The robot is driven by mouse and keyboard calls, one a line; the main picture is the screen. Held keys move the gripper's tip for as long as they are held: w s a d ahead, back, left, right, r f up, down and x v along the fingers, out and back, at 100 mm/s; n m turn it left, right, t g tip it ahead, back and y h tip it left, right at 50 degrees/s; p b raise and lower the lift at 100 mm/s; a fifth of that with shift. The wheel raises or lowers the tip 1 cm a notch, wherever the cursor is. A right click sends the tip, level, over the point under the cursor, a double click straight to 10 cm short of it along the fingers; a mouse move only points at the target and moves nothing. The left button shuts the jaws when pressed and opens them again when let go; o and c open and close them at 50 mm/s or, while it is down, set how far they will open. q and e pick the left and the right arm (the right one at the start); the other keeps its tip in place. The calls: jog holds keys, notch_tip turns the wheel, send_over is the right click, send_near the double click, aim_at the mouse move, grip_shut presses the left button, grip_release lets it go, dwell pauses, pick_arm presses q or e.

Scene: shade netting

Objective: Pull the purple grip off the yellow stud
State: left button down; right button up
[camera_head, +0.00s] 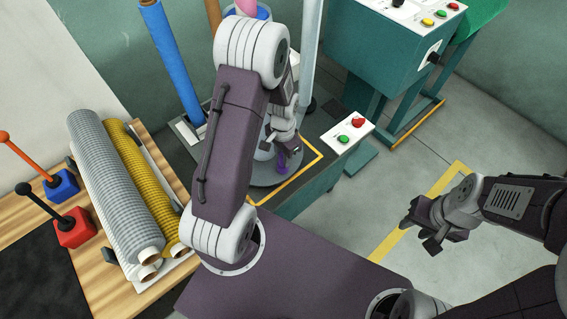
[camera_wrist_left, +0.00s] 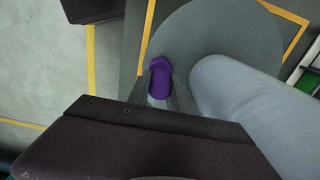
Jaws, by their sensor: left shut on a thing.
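The purple grip (camera_head: 282,160) is small and mostly hidden below my left gripper (camera_head: 281,150) in the head view, above a round grey plate (camera_head: 273,175). In the left wrist view the purple grip (camera_wrist_left: 160,70) sits between the fingers of my left gripper (camera_wrist_left: 160,88), which is shut on it. The yellow stud cannot be made out in either view. My right gripper (camera_head: 418,232) is open and empty over the floor at the right of the head view.
A thick pale cylinder (camera_wrist_left: 235,95) stands close beside the left gripper in the wrist view. A control box (camera_head: 348,133) with red and green buttons is to the right. Netting rolls (camera_head: 110,180) and levers on red (camera_head: 75,229) and blue (camera_head: 62,184) bases are on the left.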

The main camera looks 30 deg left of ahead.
pick_arm(q)
jog(key=shift+r+p, duration=0.3)
jog(key=shift+r, duration=0.05)
jog(key=shift+r+p, duration=2)
notch_tip(320, 180, up, 4)
jog(key=p, duration=0.4)
jog(key=shift+r, duration=0.1)
